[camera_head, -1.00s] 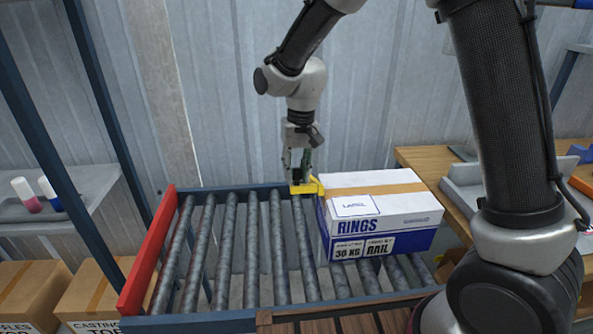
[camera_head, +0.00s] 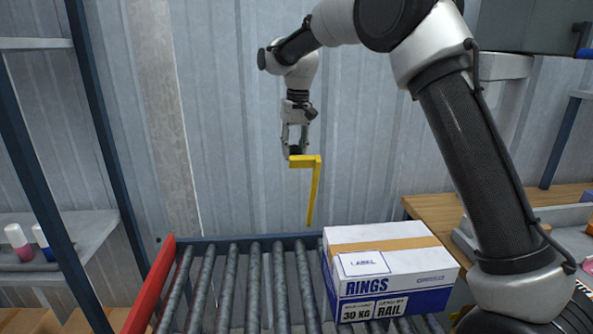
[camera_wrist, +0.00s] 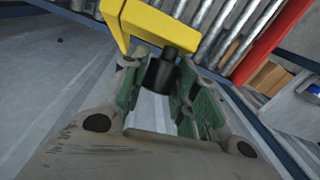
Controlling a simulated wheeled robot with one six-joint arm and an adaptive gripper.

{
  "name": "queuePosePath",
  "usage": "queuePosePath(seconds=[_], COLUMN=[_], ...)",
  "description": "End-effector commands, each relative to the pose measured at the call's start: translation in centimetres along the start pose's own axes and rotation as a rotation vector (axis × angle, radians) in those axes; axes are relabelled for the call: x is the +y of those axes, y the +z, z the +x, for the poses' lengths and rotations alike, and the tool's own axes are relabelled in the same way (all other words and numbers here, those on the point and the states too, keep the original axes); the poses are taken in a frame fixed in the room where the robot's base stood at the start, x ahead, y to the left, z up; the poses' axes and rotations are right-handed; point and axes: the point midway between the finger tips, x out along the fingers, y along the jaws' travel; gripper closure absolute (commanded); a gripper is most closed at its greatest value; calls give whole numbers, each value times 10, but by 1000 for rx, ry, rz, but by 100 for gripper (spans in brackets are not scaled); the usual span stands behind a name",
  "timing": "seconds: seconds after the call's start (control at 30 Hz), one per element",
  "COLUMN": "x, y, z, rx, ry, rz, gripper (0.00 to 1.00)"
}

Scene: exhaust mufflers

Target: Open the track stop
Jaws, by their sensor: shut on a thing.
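The yellow track stop (camera_head: 313,190) is an L-shaped bar, raised above the back rail of the roller track (camera_head: 230,285), its long arm hanging down. My gripper (camera_head: 296,154) is at the top of the bar, at its left end. In the wrist view the gripper (camera_wrist: 165,95) is shut on a dark knob (camera_wrist: 163,72) attached to the yellow track stop (camera_wrist: 160,22). The white and blue RINGS box (camera_head: 385,262) sits on the rollers to the right, below the stop and apart from it.
A red end plate (camera_head: 150,285) closes the track's left end. A shelf with small bottles (camera_head: 17,242) stands at the left. A wooden bench (camera_head: 440,215) is at the right. The rollers left of the box are empty.

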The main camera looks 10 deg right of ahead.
Motion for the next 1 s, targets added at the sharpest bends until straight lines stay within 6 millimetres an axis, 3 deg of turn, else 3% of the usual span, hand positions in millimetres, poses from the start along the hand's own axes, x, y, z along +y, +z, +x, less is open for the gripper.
queuePosePath(seconds=[0.03,0.2,0.4,0.97,1.0], x=[4,8,11,13,13], y=[-14,-45,-66,-75,-75], z=[-2,-8,-11,-12,-12], rx=[3,2,1,-1,-1], ry=[3,4,4,5,5], rz=[1,0,0,0,0], gripper=[100,100,100,100,67])
